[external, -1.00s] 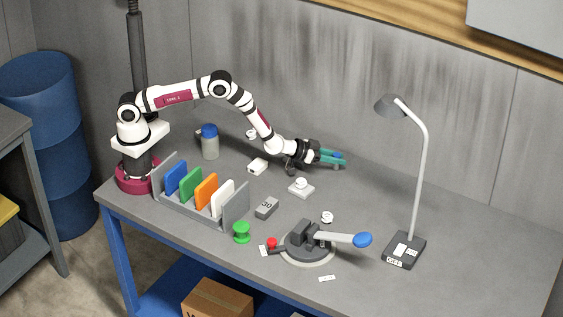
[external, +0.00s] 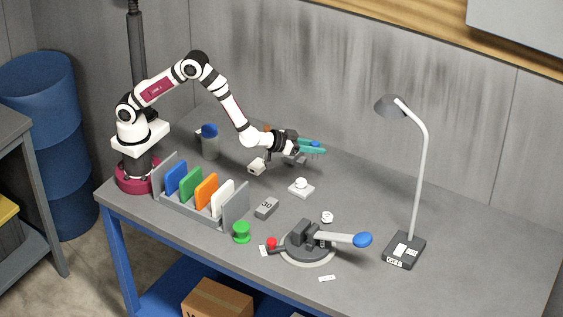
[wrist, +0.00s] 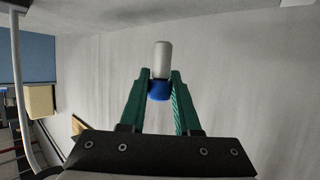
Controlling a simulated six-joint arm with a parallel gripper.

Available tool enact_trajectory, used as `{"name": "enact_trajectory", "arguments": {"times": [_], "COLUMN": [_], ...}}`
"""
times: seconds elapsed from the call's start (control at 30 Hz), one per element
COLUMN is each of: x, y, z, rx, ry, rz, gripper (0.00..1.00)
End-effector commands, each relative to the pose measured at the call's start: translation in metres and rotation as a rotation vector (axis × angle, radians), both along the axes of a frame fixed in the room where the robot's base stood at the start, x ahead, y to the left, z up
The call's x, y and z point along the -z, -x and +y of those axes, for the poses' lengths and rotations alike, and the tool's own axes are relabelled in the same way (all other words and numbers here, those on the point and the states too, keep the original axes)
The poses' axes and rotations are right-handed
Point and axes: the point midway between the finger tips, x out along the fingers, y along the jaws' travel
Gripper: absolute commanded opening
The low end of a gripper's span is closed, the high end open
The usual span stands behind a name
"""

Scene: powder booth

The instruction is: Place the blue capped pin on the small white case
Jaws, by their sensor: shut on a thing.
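The blue capped pin shows in the wrist view as a pale grey cylinder (wrist: 162,58) with a blue cap (wrist: 159,91). My gripper (wrist: 160,82) is shut on the cap with its green fingers, and the grey body sticks out beyond the fingertips. In the external view my gripper (external: 316,148) is above the back of the table, fingers pointing right, with a bit of blue between them. The pin's body is hard to make out in the external view.
A white plate with a round knob (external: 301,189) sits right of the case. A blue-lidded jar (external: 210,142) stands at left. In front are a rack of coloured plates (external: 190,209), a grey block (external: 266,207), a green spool (external: 241,232) and a lever clamp (external: 308,246). A lamp (external: 404,250) stands right.

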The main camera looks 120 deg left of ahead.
Motion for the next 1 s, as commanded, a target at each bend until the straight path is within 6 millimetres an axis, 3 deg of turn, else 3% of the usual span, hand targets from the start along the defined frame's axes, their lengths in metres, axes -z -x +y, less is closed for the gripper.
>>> {"name": "enact_trajectory", "arguments": {"times": [0.3,0.43,0.57,0.9,1.0], "x": [-0.009,-0.013,-0.004,0.071,0.084], "y": [0.139,0.184,0.201,0.202,0.202], "z": [-0.012,-0.020,-0.023,-0.023,-0.023], "rx": [-0.487,-0.623,-0.675,-0.676,-0.677], "ry": [-0.001,-0.002,-0.002,-0.001,-0.001], "rz": [0.003,0.001,0.005,0.005,0.003], "gripper": [0.00,0.00,0.00,0.00,0.00]}}
